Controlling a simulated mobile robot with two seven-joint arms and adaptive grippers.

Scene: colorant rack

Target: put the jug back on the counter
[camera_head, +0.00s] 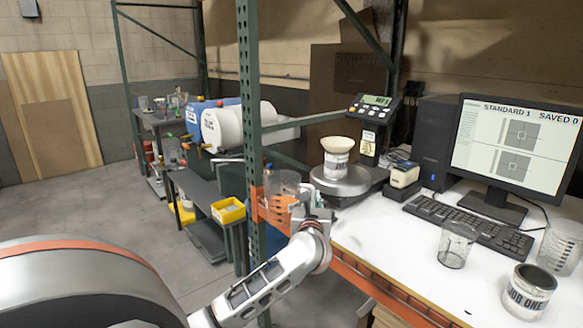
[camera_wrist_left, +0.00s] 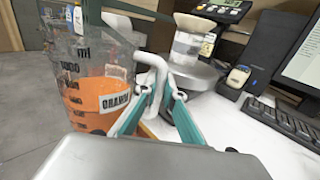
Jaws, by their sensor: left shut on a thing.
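The clear jug (camera_head: 284,184) with measuring marks is held upright near the front edge of the white counter (camera_head: 385,240), close to the green rack post. My left gripper (camera_head: 304,212) is shut on the jug's pale handle. In the left wrist view the jug (camera_wrist_left: 88,62) fills the left side, and the fingers (camera_wrist_left: 158,92) close around the handle. Orange and a label show on or through the jug's wall; I cannot tell if the orange is inside it. The jug's bottom is hidden. My right gripper is not in view.
A scale (camera_head: 342,181) bearing a labelled cup (camera_head: 336,158) stands at the counter's back left. The green post (camera_head: 250,110) and orange beam (camera_head: 385,290) border the counter. A keyboard (camera_head: 470,225), a glass (camera_head: 456,245) and a can (camera_head: 527,292) stand right. The counter's front middle is clear.

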